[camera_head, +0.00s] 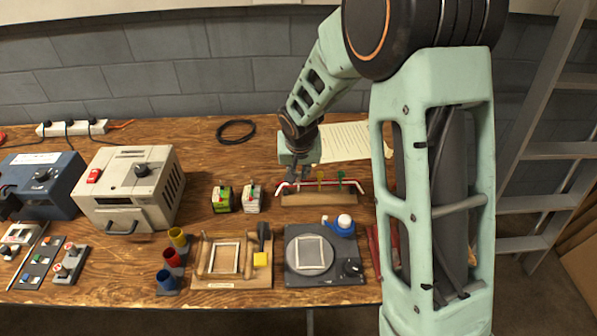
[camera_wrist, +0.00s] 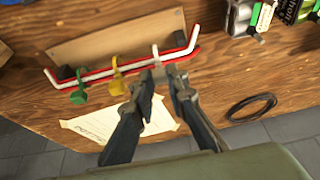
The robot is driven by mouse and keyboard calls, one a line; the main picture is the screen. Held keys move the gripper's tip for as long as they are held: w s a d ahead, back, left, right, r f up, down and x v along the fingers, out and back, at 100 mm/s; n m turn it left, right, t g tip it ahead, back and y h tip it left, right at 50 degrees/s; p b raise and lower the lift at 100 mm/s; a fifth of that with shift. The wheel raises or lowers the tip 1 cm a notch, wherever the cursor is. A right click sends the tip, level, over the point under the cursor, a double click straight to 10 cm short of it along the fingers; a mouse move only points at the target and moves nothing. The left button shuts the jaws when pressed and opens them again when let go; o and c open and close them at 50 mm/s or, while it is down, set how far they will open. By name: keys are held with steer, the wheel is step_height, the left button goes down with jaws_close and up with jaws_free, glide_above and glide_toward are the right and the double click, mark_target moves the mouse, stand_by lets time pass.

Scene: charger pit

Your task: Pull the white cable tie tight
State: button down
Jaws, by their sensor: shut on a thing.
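The white cable tie (camera_wrist: 155,50) loops around a red rod and a white rod (camera_wrist: 199,40), which lie side by side along a wooden block (camera_wrist: 120,38). My gripper (camera_wrist: 162,76) is shut on the tie's tail, close beside the rods, in the wrist view. The fingers hide part of the tail, and I cannot tell how snug the loop is. In the head view my gripper (camera_head: 291,177) is at the left part of the wooden block (camera_head: 318,200). A yellow tie (camera_wrist: 117,82) and a green tie (camera_wrist: 79,96) are on the same rods.
Two small boxes (camera_head: 222,199) (camera_head: 252,198) stand left of the block. A paper sheet (camera_head: 345,142) and a black cable coil (camera_head: 236,131) lie behind it. A dark plate fixture (camera_head: 325,270) and a blue bottle (camera_head: 333,227) are in front. Bare table lies around the coil.

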step_height(320, 180, up, 5)
steer(key=shift+f+p, duration=0.2)
steer(key=shift+p, duration=1)
steer(key=c, duration=1.9)
jaws_free()
steer(key=v, duration=1.2)
